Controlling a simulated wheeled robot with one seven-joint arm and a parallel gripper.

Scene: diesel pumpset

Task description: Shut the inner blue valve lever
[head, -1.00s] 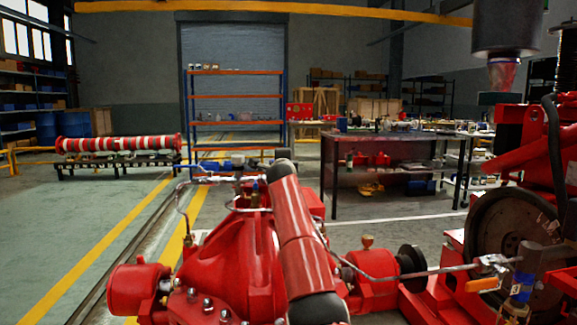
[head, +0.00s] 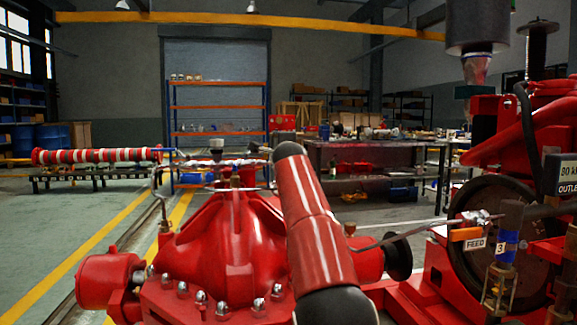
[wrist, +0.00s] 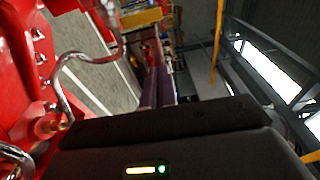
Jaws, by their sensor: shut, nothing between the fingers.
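No blue valve lever can be made out for certain. The gripper is not visible in the head view.
The red pump casing (head: 225,250) with studs fills the lower middle. A flywheel (head: 480,225) and red engine (head: 545,130) stand at the right. A workbench (head: 370,165) stands behind. Open floor lies at the left.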

